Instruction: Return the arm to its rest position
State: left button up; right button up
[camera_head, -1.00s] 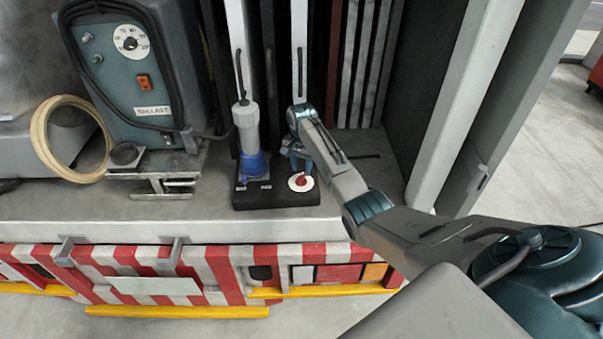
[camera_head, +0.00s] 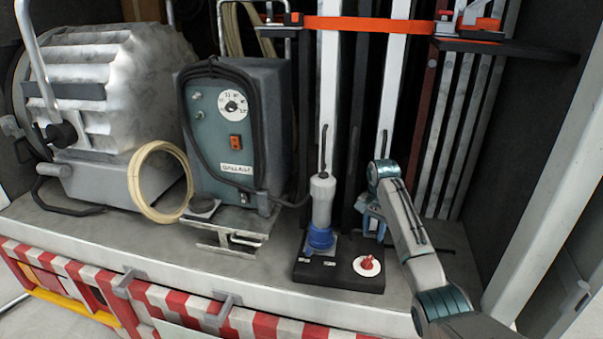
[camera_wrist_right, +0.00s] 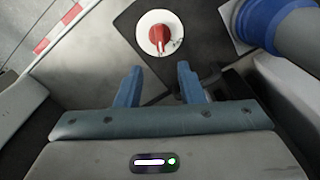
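My right arm comes in from the lower right in the head view. Its gripper (camera_head: 373,216) hangs just above and behind a red knob on a white disc (camera_head: 367,265), set on a black base (camera_head: 318,277). In the right wrist view the two blue fingers of the gripper (camera_wrist_right: 158,86) are apart with nothing between them. The red knob (camera_wrist_right: 159,36) lies beyond the fingertips, apart from them. A grey plug with a blue collar (camera_head: 321,210) stands upright on the same base, left of the knob. My left gripper is not in view.
A teal ballast box (camera_head: 222,125), a cream cable ring (camera_head: 137,191) and a large ribbed lamp (camera_head: 120,85) stand on the left. Upright panels (camera_head: 462,130) and an orange strap (camera_head: 365,24) are behind. A truck side wall (camera_head: 555,160) bounds the right.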

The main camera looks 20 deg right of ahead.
jog(key=s+a+f+n+t+h, duration=0.1)
jog(key=s+a+f+n, duration=0.35)
jog(key=s+f, duration=0.4)
jog(key=s+a+f+n+t, duration=0.1)
jog(key=s+a+f+n, duration=0.35)
jog(key=s, duration=0.75)
jog(key=s+a+r+n+t, duration=0.1)
jog(key=s+a+r+n, duration=0.15)
jog(key=s, duration=0.85)
jog(key=s+a+r+n+t, duration=0.15)
jog(key=s+a, duration=0.25)
jog(key=s, duration=0.8)
notch_tip(320, 180, down, 38)
jog(key=d+g+b, duration=0.2)
jog(key=d+b, duration=0.1)
jog(key=b, duration=0.3)
jog(key=s+f+b, duration=0.2)
jog(key=s+f, duration=0.7)
jog(key=f, duration=0.2)
jog(key=s+f+g+b, duration=0.1)
jog(key=s+f+b, duration=0.2)
jog(key=s+f, duration=0.6)
notch_tip(320, 180, down, 3)
jog(key=shift+d+r+m, duration=0.15)
jog(key=shift+d+m, duration=0.15)
jog(key=shift+d, duration=0.05)
